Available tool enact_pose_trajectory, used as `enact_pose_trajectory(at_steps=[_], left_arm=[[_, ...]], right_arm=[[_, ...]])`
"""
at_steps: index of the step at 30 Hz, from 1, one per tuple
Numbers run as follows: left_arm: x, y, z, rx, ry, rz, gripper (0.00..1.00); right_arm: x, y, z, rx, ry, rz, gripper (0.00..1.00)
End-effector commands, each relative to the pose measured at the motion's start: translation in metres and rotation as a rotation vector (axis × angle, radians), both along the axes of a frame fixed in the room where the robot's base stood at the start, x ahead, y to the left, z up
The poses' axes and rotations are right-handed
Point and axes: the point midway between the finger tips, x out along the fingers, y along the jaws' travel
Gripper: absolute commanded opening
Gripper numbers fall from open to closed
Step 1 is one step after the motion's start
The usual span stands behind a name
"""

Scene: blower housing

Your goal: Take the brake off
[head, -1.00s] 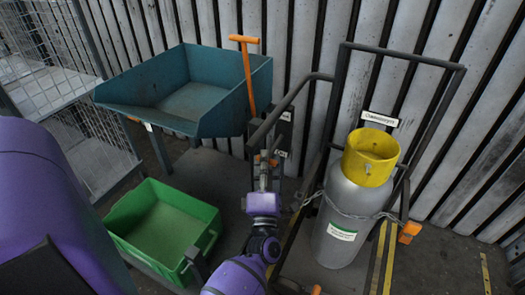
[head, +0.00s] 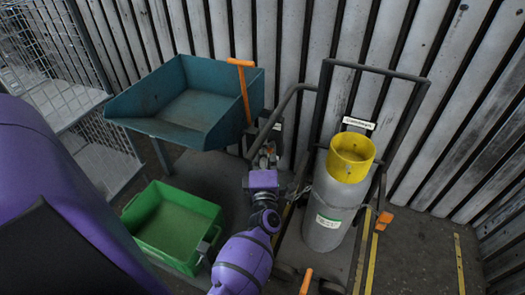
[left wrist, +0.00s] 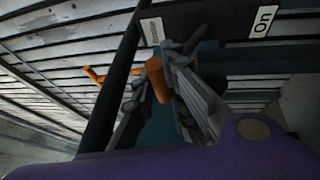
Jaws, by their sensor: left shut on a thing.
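An orange grip (left wrist: 157,80) sits between the fingers of my left gripper (left wrist: 160,90) in the left wrist view, and the gripper is shut on it. I take it for the brake's handle. A label reading "On" (left wrist: 263,22) is at the upper right there; a second label (left wrist: 152,32) is too small to read. In the head view my left gripper (head: 265,158) is beside the dark trolley frame, left of the grey gas cylinder (head: 327,205). The gripped part is mostly hidden there by my gripper. My right gripper is not in view.
A tall orange T-handle (head: 243,85) rises by the blue-green hopper (head: 165,128). A green bin (head: 150,235) is on the left below it. The cylinder has a yellow collar (head: 350,158). Orange parts (head: 384,220) show near the trolley's base. A ribbed wall closes the back.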

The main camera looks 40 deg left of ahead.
Motion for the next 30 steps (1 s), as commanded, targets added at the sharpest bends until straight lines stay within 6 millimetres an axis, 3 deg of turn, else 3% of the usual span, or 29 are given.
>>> enact_pose_trajectory(at_steps=[17,18,22,30], left_arm=[[0.0056,-0.0004,0.0099,0.010,-0.006,-0.003,0.00],[0.0057,-0.0004,0.0101,0.010,-0.006,-0.003,0.15],[0.0053,-0.0005,0.0097,0.009,-0.006,-0.004,0.32],[0.0034,-0.0003,0.0053,0.005,-0.001,-0.002,0.33]], right_arm=[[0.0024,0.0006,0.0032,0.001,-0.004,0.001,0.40],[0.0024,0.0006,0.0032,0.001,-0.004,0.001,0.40],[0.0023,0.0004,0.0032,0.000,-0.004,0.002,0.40],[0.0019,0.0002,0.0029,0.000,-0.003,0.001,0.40]])
